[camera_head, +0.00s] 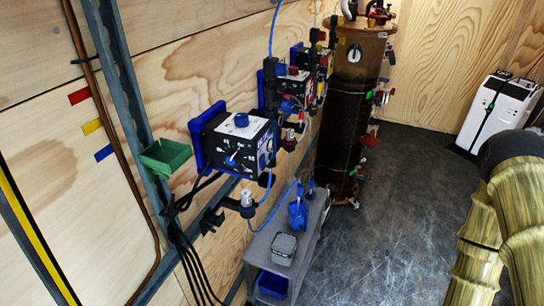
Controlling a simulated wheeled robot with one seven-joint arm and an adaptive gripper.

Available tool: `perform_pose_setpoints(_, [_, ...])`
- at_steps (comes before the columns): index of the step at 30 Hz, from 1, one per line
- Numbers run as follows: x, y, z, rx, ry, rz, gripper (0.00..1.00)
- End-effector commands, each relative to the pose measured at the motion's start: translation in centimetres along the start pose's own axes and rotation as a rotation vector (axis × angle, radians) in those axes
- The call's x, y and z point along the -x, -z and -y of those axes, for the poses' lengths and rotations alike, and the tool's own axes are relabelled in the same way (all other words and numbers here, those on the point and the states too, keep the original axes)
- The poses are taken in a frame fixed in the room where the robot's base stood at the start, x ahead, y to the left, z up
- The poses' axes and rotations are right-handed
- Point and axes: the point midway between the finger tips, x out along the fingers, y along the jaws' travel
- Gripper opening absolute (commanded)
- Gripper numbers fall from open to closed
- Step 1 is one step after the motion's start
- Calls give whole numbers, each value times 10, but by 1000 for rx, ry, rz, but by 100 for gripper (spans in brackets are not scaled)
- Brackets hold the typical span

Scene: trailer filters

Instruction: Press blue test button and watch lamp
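A black and white control box (238,145) with a blue frame is mounted on the plywood wall, left of centre. A round blue button (241,119) sits on its top. A blue pointer knob (231,158) is on its front face. I cannot tell from this view which part is the test button or whether a lamp is lit. A small clear-topped fitting (246,197) stands on a black bracket below the box. My gripper is not in view.
Similar boxes (294,85) line the wall behind. A tall dark cylinder (343,120) stands beyond. A low grey shelf (262,247) holds blue items below. A green tray (165,157) juts from the post. A white unit (495,112) stands at the back right. The dark floor (395,220) is clear mid-right.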

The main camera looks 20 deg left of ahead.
Motion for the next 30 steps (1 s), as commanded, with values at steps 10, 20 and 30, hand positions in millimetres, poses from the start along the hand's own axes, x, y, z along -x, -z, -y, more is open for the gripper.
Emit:
perform_pose_setpoints(10, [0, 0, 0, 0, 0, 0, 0])
perform_pose_setpoints(20, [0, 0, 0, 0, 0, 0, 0])
perform_pose_setpoints(30, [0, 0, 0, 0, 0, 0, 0])
